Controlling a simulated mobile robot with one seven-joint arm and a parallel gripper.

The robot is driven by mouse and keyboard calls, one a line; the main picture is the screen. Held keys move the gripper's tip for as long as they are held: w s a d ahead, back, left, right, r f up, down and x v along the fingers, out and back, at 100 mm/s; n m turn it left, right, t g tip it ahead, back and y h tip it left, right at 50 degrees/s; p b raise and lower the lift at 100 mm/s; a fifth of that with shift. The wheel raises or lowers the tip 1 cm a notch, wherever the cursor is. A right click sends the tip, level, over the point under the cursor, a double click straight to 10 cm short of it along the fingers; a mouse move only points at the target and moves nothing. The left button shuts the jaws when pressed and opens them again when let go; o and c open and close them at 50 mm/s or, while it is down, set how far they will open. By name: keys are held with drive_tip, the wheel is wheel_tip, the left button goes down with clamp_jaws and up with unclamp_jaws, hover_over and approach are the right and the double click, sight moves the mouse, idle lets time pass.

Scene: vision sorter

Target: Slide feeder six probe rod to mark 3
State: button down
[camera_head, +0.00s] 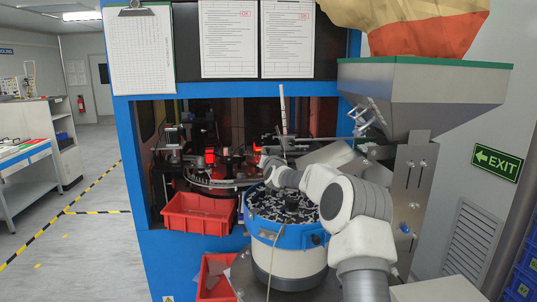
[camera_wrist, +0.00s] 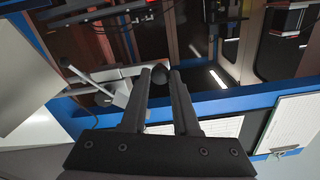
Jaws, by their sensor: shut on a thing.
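My gripper (camera_wrist: 162,72) is at the middle of the wrist view. Its two dark fingers are closed around a dark round knob (camera_wrist: 160,73), one finger on each side. I take this knob to be part of the feeder probe rod, but the rod behind it is mostly hidden. A grey bracket with a lever handle (camera_wrist: 117,92) stands just left of the knob. In the head view my arm reaches over the feeder bowl (camera_head: 288,245) into the machine opening, and the fingertips are too small to make out. No numbered marks or feeder number are readable.
The blue-rimmed bowl holds many small dark parts. A red bin (camera_head: 198,214) hangs left of it, and another red bin (camera_head: 216,280) is lower down. A steel hopper (camera_head: 425,95) stands at right. The blue machine frame (camera_head: 137,190) edges the opening.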

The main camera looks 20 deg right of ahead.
idle(0.8)
wheel_tip(320, 180, down, 3)
drive_tip(key=b, duration=0.4)
drive_tip(key=shift+d, duration=0.15)
drive_tip(key=c, duration=0.7)
unclamp_jaws()
drive_tip(key=shift+o, duration=0.2)
drive_tip(key=shift+s, duration=0.15)
drive_tip(key=s+a+b, duration=0.1)
drive_tip(key=s+b, duration=0.1)
drive_tip(key=s, duration=0.5)
drive_tip(key=shift+a, duration=0.25)
